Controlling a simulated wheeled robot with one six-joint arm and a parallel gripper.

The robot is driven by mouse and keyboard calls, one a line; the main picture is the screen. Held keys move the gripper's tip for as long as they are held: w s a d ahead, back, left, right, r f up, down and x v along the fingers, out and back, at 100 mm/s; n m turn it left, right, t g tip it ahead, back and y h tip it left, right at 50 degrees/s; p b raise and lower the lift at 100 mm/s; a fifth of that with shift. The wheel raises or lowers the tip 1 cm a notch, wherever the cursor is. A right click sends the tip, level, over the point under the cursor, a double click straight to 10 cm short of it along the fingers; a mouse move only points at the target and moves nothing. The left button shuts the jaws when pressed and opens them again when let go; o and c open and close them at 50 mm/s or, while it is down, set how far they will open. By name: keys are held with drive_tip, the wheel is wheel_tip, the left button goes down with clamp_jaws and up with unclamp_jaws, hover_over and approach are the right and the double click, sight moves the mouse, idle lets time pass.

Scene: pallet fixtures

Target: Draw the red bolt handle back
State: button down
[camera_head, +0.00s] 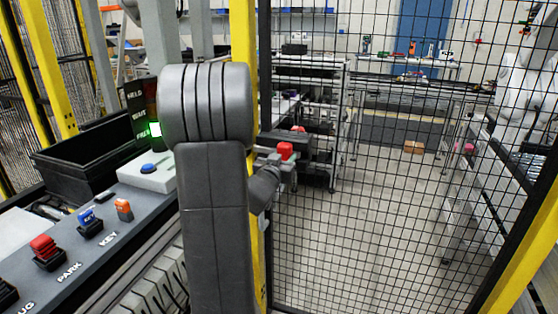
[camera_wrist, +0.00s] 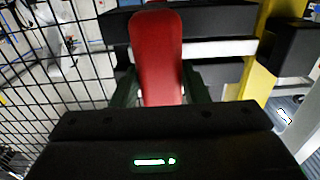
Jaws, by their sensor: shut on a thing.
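The red bolt handle (camera_wrist: 157,50) fills the upper middle of the wrist view, pointing away from me. My gripper (camera_wrist: 162,88) has a dark finger on each side of it and is shut on it. In the head view the red handle (camera_head: 286,150) shows just right of the yellow post, at the black latch body on the mesh gate. My gripper (camera_head: 284,168) is at it there, partly hidden behind my own arm. The lower end of the handle is hidden by the gripper body in the wrist view.
A yellow post (camera_head: 242,40) stands behind my arm, with a black mesh gate (camera_head: 400,190) to its right. A green lamp (camera_head: 155,129) is lit beside "FREE".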

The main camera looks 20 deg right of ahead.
drive_tip(key=c, duration=1)
unclamp_jaws()
drive_tip(key=shift+s+d, duration=0.1)
drive_tip(key=shift+d, duration=0.1)
drive_tip(key=shift+o, duration=0.9)
drive_tip(key=shift+d, duration=0.1)
drive_tip(key=shift+s+a, duration=0.2)
drive_tip(key=b+v, duration=0.1)
drive_tip(key=v, duration=1.2)
drive_tip(key=shift+b, duration=0.3)
